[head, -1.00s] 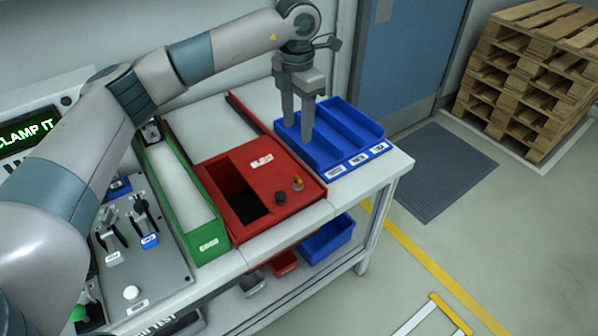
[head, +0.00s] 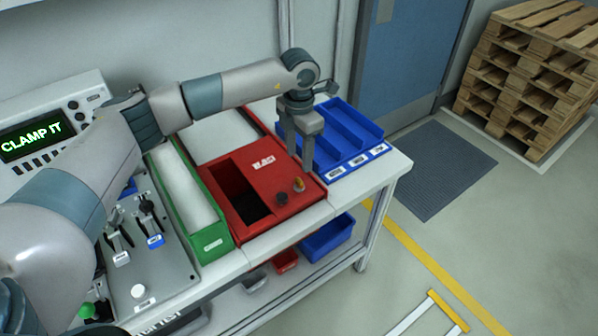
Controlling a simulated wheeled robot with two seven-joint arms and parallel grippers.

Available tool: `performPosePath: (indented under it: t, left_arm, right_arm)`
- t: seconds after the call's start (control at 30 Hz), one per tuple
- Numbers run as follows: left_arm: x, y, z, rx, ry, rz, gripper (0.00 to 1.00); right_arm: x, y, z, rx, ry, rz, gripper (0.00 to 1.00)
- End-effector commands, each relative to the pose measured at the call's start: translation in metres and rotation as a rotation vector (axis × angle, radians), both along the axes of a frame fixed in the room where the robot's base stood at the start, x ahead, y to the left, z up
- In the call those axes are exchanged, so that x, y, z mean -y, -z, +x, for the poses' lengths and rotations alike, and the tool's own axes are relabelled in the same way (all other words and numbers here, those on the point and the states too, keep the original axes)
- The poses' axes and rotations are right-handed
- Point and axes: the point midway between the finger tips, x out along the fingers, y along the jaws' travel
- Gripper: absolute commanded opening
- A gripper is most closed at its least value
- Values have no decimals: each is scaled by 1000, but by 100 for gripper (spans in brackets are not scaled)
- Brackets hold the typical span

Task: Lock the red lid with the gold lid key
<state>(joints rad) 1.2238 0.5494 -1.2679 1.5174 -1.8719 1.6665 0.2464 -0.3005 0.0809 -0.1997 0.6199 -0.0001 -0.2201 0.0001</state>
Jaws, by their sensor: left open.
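The red box (head: 240,227) stands on the bench with a red lid (head: 270,158) across its top. A dark opening shows at the lid's front left. The small gold lid key (head: 299,184) stands upright at the right front of the red top, beside a black knob (head: 281,198). My left gripper (head: 299,160) points down, open and empty, over the right edge of the red lid. Its fingertips appear just behind and above the gold key, apart from it. My right gripper is not in view.
A blue compartment tray (head: 352,165) lies right of the red box, and a green bin (head: 213,245) left of it. A panel with toggle clamps (head: 150,236) is further left. A display (head: 32,136) reads "CLAMP IT". Blue and red bins sit on the shelf below.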

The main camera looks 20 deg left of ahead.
Motion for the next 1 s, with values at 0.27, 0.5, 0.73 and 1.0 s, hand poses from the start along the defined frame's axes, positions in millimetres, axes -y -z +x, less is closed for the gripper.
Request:
performPosePath:
  t: [0.27, 0.5, 0.73, 1.0]
  left_arm:
    - [0, 48, -1, -4, -1, 0, 47]
    - [0, 79, 0, -1, -1, 0, 47]
    - [0, 88, 0, 1, 0, -1, 47]
    - [0, 89, 0, 0, 0, 0, 40]
  right_arm:
    - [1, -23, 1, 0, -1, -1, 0]
    - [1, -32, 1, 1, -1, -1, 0]
    - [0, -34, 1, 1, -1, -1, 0]
    - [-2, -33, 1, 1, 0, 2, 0]
